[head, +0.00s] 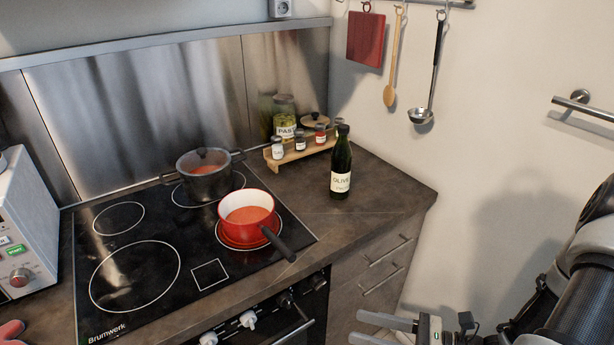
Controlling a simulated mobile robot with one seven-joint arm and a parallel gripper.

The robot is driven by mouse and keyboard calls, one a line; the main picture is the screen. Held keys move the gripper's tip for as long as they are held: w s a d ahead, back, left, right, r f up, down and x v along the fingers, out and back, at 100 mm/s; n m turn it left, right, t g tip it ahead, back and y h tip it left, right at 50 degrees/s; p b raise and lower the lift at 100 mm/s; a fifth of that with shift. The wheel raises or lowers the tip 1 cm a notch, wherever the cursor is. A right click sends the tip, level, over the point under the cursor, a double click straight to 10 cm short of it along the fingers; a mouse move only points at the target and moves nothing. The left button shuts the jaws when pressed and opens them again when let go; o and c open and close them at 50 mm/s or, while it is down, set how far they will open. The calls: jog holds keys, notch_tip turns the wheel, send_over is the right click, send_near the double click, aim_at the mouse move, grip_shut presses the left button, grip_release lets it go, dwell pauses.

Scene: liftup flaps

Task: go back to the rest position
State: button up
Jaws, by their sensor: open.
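My gripper (378,329) shows at the bottom edge of the head view, right of centre. Its two grey fingers point left and stand apart with nothing visible between them. It is in front of the drawer fronts, below the level of the counter top. My dark arm fills the lower right corner. The lower part of the gripper is cut off by the picture edge.
A red pot (247,215) and a dark lidded pot (203,174) stand on the black hob (140,240). An olive oil bottle (341,167) and a spice rack (303,149) stand on the counter. Utensils hang on the wall. A rail (585,105) is at right.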

jog(key=s+a+r+n+g+h, duration=0.1)
jog(key=s+r+n+g+h, duration=0.15)
jog(key=r+n+g, duration=0.4)
jog(key=s+a+r+n+g+h, duration=0.1)
jog(key=s+r+n+g+h, duration=0.2)
jog(key=n, duration=0.6)
jog(key=d+r+n+t+h+p, duration=0.1)
jog(key=r+n+t+h+p, duration=0.3)
jog(key=r, duration=1.1)
jog(key=d+r+n+t+h+p, duration=0.2)
jog(key=r+n+t+h+p, duration=0.3)
jog(key=r+p, duration=0.4)
notch_tip(320, 180, up, 7)
jog(key=shift+w+f+n+h, duration=0.1)
jog(key=shift+w+n+h, duration=0.2)
jog(key=shift+n+h, duration=0.35)
